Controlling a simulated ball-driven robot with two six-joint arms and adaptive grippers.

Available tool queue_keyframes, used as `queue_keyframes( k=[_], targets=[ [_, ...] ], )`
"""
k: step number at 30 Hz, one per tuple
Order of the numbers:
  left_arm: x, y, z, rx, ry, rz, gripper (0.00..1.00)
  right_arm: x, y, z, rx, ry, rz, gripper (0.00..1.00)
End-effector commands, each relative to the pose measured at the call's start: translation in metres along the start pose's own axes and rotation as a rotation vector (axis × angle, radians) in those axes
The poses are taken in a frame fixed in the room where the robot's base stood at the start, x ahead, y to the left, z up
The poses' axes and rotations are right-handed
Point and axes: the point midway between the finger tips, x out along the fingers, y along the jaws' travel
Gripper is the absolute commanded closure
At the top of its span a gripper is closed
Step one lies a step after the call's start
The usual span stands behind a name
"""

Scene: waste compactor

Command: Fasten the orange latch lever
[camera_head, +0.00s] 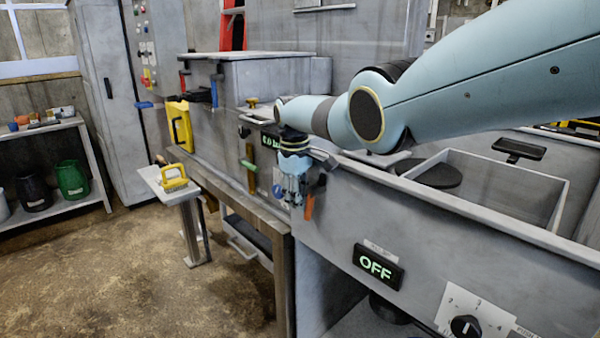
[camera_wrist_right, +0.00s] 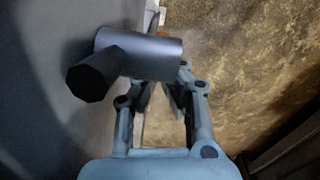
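The orange latch lever (camera_head: 309,207) hangs down on the front of the grey machine in the head view, below a dark round pivot. My right gripper (camera_head: 293,190) points down just left of the lever, apart from it as far as I can tell. In the right wrist view my right gripper (camera_wrist_right: 163,95) looks partly open, with floor showing between its fingers and nothing held. A grey cylinder with a dark stub (camera_wrist_right: 138,58) covers part of the fingertips there. A small orange bit (camera_wrist_right: 163,36) shows behind it. My left gripper is out of view.
An OFF display (camera_head: 377,266) and a dial (camera_head: 466,327) sit on the front panel. An open bin (camera_head: 490,165) lies behind it. A side shelf (camera_head: 170,190) holds a yellow-handled tool. The floor at left is clear.

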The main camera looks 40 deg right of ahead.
Motion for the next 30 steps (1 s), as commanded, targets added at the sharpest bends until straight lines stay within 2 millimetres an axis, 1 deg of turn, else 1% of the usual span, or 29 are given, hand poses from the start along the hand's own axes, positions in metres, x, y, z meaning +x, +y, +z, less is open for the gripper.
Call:
queue_keyframes(
  k=[3, 12, 26, 30],
  targets=[
    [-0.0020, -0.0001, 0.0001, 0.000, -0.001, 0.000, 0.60, 0.0028, 0.0002, 0.0030, 0.001, -0.004, 0.000, 1.00],
    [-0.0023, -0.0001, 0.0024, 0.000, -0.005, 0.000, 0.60, 0.0048, -0.0001, 0.0038, 0.001, -0.004, 0.000, 1.00],
    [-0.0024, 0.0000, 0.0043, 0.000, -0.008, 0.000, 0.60, 0.0042, -0.0002, 0.0031, 0.001, -0.002, 0.000, 1.00],
    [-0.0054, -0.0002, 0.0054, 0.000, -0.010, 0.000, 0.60, 0.0027, -0.0016, 0.0030, 0.001, -0.001, 0.000, 1.00]
  ],
)
